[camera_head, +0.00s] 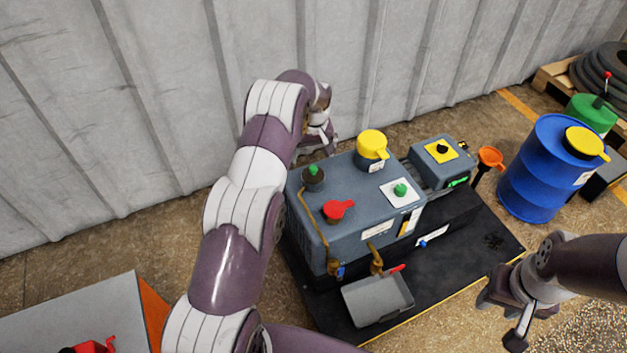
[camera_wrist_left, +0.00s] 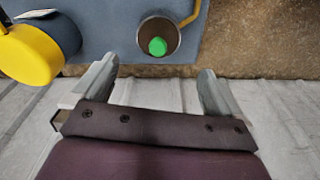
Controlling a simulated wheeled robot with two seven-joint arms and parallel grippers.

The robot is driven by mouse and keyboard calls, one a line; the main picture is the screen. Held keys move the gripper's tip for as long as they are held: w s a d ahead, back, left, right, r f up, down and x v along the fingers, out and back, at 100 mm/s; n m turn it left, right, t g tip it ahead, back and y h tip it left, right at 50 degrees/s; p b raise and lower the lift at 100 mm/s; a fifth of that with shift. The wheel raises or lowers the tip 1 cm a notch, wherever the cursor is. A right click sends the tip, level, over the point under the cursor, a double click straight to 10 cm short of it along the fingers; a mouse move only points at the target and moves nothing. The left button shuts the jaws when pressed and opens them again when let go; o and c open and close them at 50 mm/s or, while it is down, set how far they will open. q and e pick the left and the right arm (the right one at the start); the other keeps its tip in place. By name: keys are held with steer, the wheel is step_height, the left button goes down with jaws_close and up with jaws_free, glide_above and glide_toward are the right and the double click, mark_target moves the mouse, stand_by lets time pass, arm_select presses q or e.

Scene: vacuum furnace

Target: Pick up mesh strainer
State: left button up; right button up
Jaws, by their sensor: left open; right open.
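A round dark cup with a green knob (camera_head: 313,171) stands on the back left corner of the grey pump housing (camera_head: 360,225). In the left wrist view the green knob (camera_wrist_left: 158,46) sits inside a round rim with a brownish inside; this may be the mesh strainer, but no mesh can be made out. My left gripper (camera_head: 320,148) is behind the housing, near the wall, partly hidden by its own wrist. In the left wrist view its open, empty fingers (camera_wrist_left: 157,75) point towards the cup, apart from it. My right gripper (camera_head: 503,314) is open and empty at the lower right.
A yellow cap (camera_head: 371,145) and a red cap (camera_head: 338,210) are on the housing. A grey tray (camera_head: 378,300) lies in front. An orange funnel (camera_head: 490,158) and blue drum (camera_head: 540,170) stand right. The corrugated wall (camera_head: 400,60) is close behind my left gripper.

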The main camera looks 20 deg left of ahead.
mark_target(313, 167)
arm_select(q)
steer(key=shift+d+f, duration=0.2)
steer(key=shift+f, duration=0.45)
steer(key=shift+d+f, duration=0.2)
steer(key=shift+f, duration=0.4)
steer(key=f, duration=0.1)
steer(key=f+b, duration=0.1)
steer(key=f, duration=0.1)
steer(key=f+b, duration=0.1)
steer(key=f, duration=0.1)
steer(key=shift+w+a+f, duration=0.25)
steer(key=shift+w+a, duration=0.1)
steer(key=shift+a, duration=0.05)
arm_select(e)
steer(key=f, duration=0.2)
steer(key=shift+w+d+f, duration=0.1)
steer(key=shift+d+f, duration=0.25)
steer(key=shift+d, duration=0.05)
arm_select(q)
steer(key=shift+c, duration=0.3)
steer(key=c, duration=1.1)
steer(key=shift+o, duration=0.2)
